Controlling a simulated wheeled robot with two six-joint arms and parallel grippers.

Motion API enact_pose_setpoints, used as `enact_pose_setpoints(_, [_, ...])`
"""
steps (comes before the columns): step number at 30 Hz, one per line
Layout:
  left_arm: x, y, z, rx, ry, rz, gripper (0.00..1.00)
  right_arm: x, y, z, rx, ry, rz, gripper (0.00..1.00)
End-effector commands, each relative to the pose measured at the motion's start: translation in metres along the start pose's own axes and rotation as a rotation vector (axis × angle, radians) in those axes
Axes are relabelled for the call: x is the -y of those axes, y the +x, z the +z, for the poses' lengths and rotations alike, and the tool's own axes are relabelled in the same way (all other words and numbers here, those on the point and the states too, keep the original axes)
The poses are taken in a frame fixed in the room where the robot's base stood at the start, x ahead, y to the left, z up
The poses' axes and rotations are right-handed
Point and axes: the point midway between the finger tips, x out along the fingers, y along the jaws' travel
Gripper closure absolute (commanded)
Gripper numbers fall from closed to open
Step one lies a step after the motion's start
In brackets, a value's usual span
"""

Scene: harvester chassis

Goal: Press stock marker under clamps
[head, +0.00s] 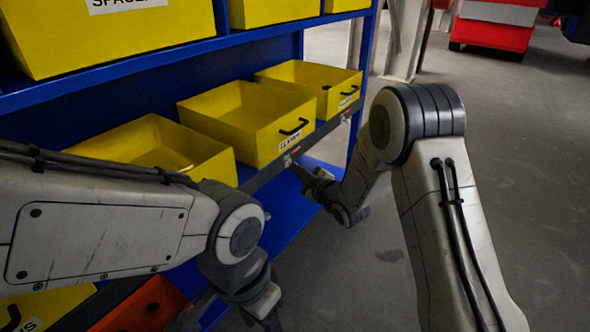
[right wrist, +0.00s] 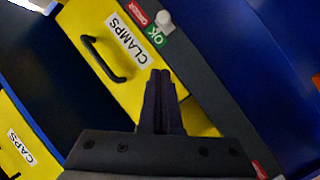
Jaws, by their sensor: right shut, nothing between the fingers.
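The yellow clamps bin (head: 247,127) sits on the middle shelf in the head view. Its black handle and CLAMPS label (right wrist: 127,40) show in the right wrist view. On the dark shelf edge by that label is the stock marker, with a red ORDER field (right wrist: 137,12), a green OK field (right wrist: 155,36) and a pale knob (right wrist: 164,19) beside them. My right gripper (head: 303,172) is shut and empty, close in front of this edge; its fingertips (right wrist: 161,75) show below the OK field, apart from the marker. My left gripper (head: 268,312) is low in the head view, its fingers unclear.
Other yellow bins stand on both sides, one labelled CAPS (right wrist: 20,148) in the right wrist view. Another red tag (right wrist: 260,169) is farther along the edge. An orange-red bin (head: 143,306) is low down. Open floor (head: 380,270) lies right of the blue rack.

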Motion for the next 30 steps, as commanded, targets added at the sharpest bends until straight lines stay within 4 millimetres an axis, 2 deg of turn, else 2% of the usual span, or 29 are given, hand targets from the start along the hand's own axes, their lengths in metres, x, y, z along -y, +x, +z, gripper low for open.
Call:
enact_pose_setpoints(3, [0.001, 0.01, 0.001, 0.0, 0.0, 0.0, 0.5, 0.003, 0.028, 0.002, -0.003, -0.001, 0.001, 1.0])
enact_pose_setpoints(8, [0.001, 0.019, 0.001, 0.0, 0.0, 0.0, 0.5, 0.003, 0.058, 0.004, 0.0, 0.0, 0.001, 1.0])
enact_pose_setpoints(10, [0.002, 0.024, 0.001, 0.0, 0.0, 0.0, 0.5, 0.003, 0.059, 0.019, 0.004, 0.001, 0.001, 1.0])
enact_pose_setpoints(15, [0.002, 0.03, 0.002, 0.0, 0.0, 0.0, 0.5, 0.001, 0.063, 0.035, 0.001, 0.0, 0.0, 1.0])
enact_pose_setpoints(30, [0.002, 0.03, 0.002, 0.0, 0.0, 0.0, 0.5, -0.003, 0.065, 0.041, 0.001, 0.001, 0.001, 1.0])
